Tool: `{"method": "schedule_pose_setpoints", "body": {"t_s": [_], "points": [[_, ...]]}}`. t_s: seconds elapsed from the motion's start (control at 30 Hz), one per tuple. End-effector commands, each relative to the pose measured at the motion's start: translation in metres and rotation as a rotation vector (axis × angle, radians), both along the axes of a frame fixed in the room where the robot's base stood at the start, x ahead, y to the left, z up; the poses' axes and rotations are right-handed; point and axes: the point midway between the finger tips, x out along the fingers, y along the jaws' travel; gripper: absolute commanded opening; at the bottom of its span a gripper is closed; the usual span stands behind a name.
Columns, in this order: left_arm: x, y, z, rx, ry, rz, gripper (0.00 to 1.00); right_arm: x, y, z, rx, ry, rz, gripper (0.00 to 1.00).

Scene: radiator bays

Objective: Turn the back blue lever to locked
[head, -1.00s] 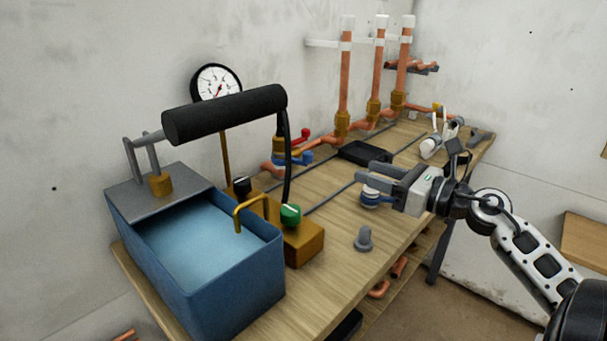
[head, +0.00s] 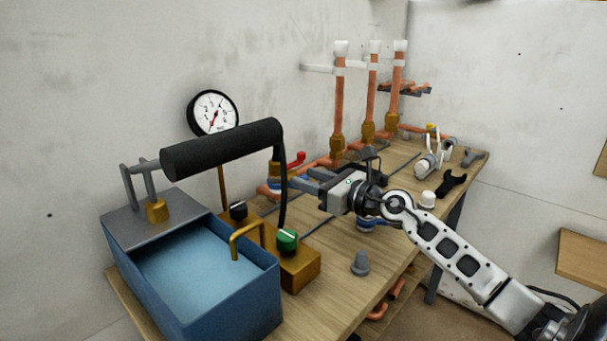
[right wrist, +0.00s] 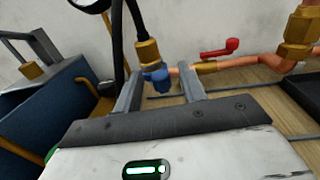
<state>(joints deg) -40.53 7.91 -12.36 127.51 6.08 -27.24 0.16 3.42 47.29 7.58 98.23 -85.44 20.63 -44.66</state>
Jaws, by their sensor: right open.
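A blue lever (right wrist: 157,75) shows on a brass valve in the right wrist view, between the two finger ends of my right gripper (right wrist: 159,88). I cannot tell whether the fingers touch it. In the head view my right gripper (head: 302,180) is open and reaches left toward the valves. There its fingers and the pump's black hose hide most of the blue lever. A red lever (right wrist: 220,48) sits on the copper pipe to the right of the blue one; it also shows in the head view (head: 296,160). My left gripper is not in view.
A blue pump tank (head: 215,290) with a black handle (head: 222,149) stands at the left. A brass block with a green knob (head: 287,240) and a grey plug (head: 360,263) are in front. A round gauge (head: 213,112) and upright copper pipes (head: 372,95) stand at the back.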

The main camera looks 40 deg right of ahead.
Motion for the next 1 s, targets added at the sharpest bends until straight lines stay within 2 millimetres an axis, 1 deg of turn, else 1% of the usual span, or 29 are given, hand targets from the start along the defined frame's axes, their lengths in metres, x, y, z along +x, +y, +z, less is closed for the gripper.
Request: {"method": "schedule_pose_setpoints", "body": {"t_s": [0.03,0.1,0.2,0.53,0.57,0.6,0.7,0.87,1.0], "points": [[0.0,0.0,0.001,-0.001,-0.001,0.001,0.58,0.006,0.001,0.001,0.003,-0.002,-0.001,0.41],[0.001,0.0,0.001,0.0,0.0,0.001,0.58,0.012,0.003,0.001,0.002,-0.002,-0.001,0.41],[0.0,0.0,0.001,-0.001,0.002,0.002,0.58,0.017,0.005,0.0,0.001,-0.001,0.0,0.41],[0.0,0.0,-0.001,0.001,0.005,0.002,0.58,0.02,0.006,-0.001,0.0,0.001,0.001,0.41],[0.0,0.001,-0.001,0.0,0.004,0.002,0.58,0.02,0.006,-0.001,0.0,0.001,0.001,0.35],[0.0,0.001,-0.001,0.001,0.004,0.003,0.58,0.019,0.006,-0.001,0.0,0.001,0.001,0.24],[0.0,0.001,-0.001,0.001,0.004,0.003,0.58,0.019,0.006,-0.001,0.0,0.001,0.001,0.0],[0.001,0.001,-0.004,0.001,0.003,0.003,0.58,0.02,0.005,-0.002,0.0,0.0,0.004,0.0],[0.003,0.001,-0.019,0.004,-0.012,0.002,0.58,0.022,0.003,-0.008,-0.003,-0.001,0.031,0.0]]}}
